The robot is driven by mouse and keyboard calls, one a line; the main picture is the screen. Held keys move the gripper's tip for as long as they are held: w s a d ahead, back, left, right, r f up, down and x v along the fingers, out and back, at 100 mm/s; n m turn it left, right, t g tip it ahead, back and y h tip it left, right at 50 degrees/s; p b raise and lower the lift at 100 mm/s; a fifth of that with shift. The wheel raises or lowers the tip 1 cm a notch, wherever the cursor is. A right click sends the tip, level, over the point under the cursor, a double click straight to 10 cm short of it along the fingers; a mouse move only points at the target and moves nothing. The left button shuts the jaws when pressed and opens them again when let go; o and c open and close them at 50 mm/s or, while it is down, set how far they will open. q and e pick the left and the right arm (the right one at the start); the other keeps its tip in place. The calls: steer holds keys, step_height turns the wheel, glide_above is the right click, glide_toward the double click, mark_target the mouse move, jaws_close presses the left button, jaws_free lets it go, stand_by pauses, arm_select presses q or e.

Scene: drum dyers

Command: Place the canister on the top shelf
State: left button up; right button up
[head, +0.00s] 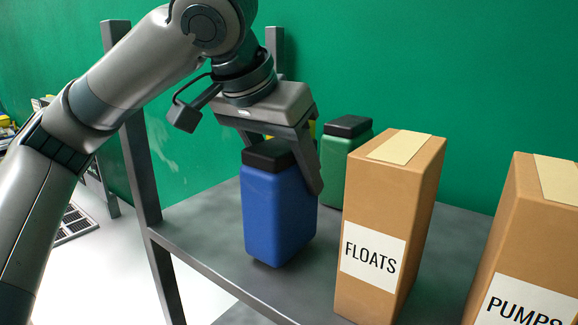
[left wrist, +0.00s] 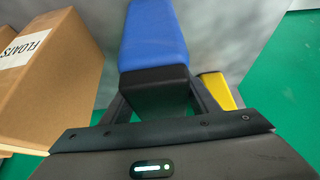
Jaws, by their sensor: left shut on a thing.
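A blue canister (head: 278,215) with a black lid is upright, slightly tilted, over the grey shelf surface (head: 190,225). My left gripper (head: 287,165) comes down from above and is shut on its upper part, a finger on either side near the lid. I cannot tell whether its base touches the shelf or hangs just above it. In the left wrist view the blue canister (left wrist: 153,38) sits between the fingers of my left gripper (left wrist: 160,90). My right gripper is not in view.
A green canister (head: 340,160) with a black lid stands behind, right of the gripper. A yellow item (left wrist: 217,90) is partly hidden by the gripper. The FLOATS box (head: 390,220) and PUMPS box (head: 525,250) stand to the right. A grey shelf post (head: 140,165) rises at left.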

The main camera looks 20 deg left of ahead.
arm_select(q)
steer(key=shift+f, duration=0.4)
steer(key=o, duration=1.5)
